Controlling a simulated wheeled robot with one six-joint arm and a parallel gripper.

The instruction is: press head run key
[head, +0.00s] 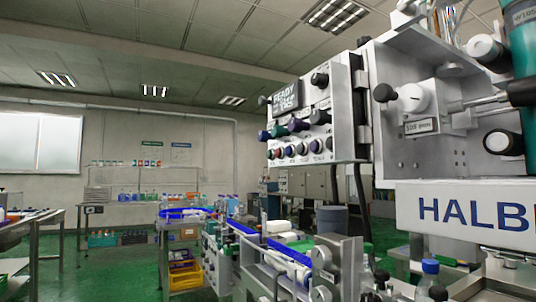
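The control panel (345,112) is a pale metal box on the left side of the applicator machine, seen at an angle. Its small dark display (286,97) shows light text that seems to begin with "READY". A lower row holds several small round keys (290,151). The key labels are too small to read, so I cannot tell which is the head run key. My gripper does not show in this view.
The machine head (427,106) with black knobs and a teal cylinder fills the right, above a white "HALB" sign (470,210). A conveyor (262,250) with blue rails runs below the panel. Steel tables stand at left; green floor (110,275) is open between.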

